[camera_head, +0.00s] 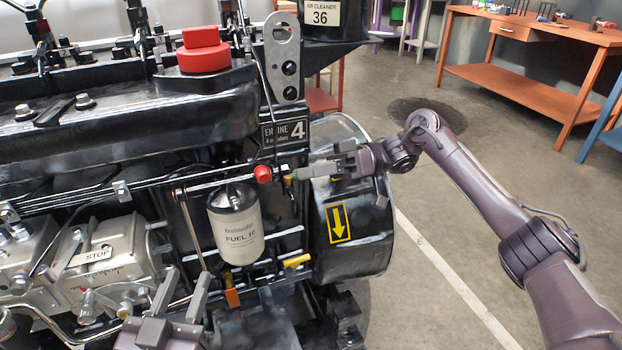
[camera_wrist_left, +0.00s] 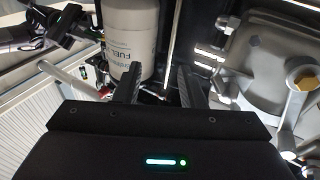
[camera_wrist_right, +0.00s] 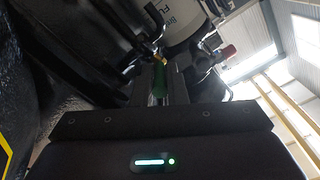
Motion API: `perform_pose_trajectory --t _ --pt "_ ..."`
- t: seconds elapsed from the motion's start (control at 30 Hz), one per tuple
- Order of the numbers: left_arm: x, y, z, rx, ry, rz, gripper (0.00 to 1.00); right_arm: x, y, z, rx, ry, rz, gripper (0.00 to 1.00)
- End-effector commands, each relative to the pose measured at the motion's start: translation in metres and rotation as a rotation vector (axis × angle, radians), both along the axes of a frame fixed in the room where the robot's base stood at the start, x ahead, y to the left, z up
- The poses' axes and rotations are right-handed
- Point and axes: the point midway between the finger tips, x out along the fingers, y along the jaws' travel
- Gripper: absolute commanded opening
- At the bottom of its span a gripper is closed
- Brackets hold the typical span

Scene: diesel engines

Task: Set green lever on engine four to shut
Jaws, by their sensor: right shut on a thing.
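Engine four (camera_head: 130,120) fills the left of the head view, with an "ENGINE 4" plate (camera_head: 284,133) at its right end. The green lever shows between the fingers of my right gripper in the right wrist view (camera_wrist_right: 160,82); in the head view the fingers mostly cover it. My right gripper (camera_head: 298,173) is shut on the green lever, just right of a red knob (camera_head: 263,174). My left gripper (camera_head: 182,292) is in front of the engine's lower side, below and left of the white fuel filter (camera_head: 236,228). Its fingers (camera_wrist_left: 158,84) are apart and empty.
A yellow handle (camera_head: 297,261) and an orange handle (camera_head: 232,297) stick out low on the engine. A black drum with a yellow arrow label (camera_head: 339,223) is below my right gripper. An orange workbench (camera_head: 530,85) stands at the back right. The floor between is clear.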

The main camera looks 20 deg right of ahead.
Motion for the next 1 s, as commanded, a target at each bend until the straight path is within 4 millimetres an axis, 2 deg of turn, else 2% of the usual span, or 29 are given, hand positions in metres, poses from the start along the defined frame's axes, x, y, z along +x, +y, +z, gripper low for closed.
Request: perform_pose_trajectory --t 0.1,0.2,0.4,0.63,1.0 --pt "-0.003 0.004 0.038 -0.070 -0.173 0.006 0.36 0.001 0.001 -0.003 -0.001 0.001 0.013 0.00" --pt "-0.009 0.008 0.064 -0.117 -0.288 0.010 0.36 0.001 0.001 -0.002 -0.001 0.000 0.021 0.00" --pt "-0.022 0.015 0.099 -0.183 -0.450 0.012 0.36 0.001 0.001 -0.001 -0.001 0.001 0.031 0.00" --pt "-0.029 0.019 0.114 -0.215 -0.527 0.014 0.36 0.001 0.001 -0.001 -0.001 0.001 0.037 0.00" --pt "-0.030 0.019 0.116 -0.218 -0.535 0.014 0.36 0.001 0.001 -0.001 -0.001 0.001 0.037 0.00"
